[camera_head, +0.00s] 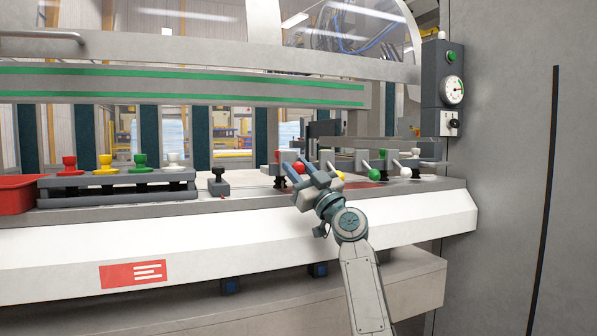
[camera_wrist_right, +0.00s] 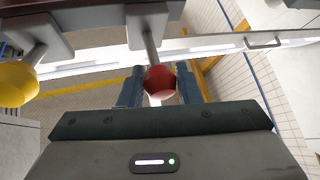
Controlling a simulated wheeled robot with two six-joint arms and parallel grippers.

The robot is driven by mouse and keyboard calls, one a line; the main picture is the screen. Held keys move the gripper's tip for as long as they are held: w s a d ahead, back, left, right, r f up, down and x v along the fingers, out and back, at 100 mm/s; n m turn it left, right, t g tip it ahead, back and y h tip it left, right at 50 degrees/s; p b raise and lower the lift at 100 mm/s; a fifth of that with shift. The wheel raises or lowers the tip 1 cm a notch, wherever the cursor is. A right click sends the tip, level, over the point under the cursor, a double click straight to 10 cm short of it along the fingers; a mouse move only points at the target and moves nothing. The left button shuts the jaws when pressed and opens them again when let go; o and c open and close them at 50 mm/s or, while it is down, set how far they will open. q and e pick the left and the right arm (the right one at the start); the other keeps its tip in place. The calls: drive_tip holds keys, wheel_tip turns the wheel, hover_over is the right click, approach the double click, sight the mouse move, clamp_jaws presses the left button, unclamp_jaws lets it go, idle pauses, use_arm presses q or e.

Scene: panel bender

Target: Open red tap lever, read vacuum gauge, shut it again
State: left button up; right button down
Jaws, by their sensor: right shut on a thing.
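The red tap lever ends in a red ball knob (camera_head: 298,167) on the machine's ledge. My right gripper (camera_head: 297,172) reaches it from the front and is shut on the knob. In the right wrist view, the red knob (camera_wrist_right: 159,80) sits between the two fingers (camera_wrist_right: 159,88), with its metal stem running up to a grey block. The vacuum gauge (camera_head: 452,90), a round white dial, is on the dark panel at the right; its reading is too small to tell. My left gripper is not in view.
To the right along the ledge are yellow (camera_head: 339,176), green (camera_head: 374,174) and white (camera_head: 405,172) ball levers. A rack (camera_head: 118,190) with red, yellow, green and white knobs stands left, beside a red bin (camera_head: 17,194). A grey wall (camera_head: 510,200) bounds the right.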

drive_tip(key=c, duration=1.1)
unclamp_jaws()
drive_tip(key=shift+s+f, duration=0.1)
drive_tip(key=p+v, duration=0.1)
drive_tip(key=v, duration=0.9)
drive_tip(key=shift+s+d+f, duration=0.15)
drive_tip(key=shift+d, duration=0.05)
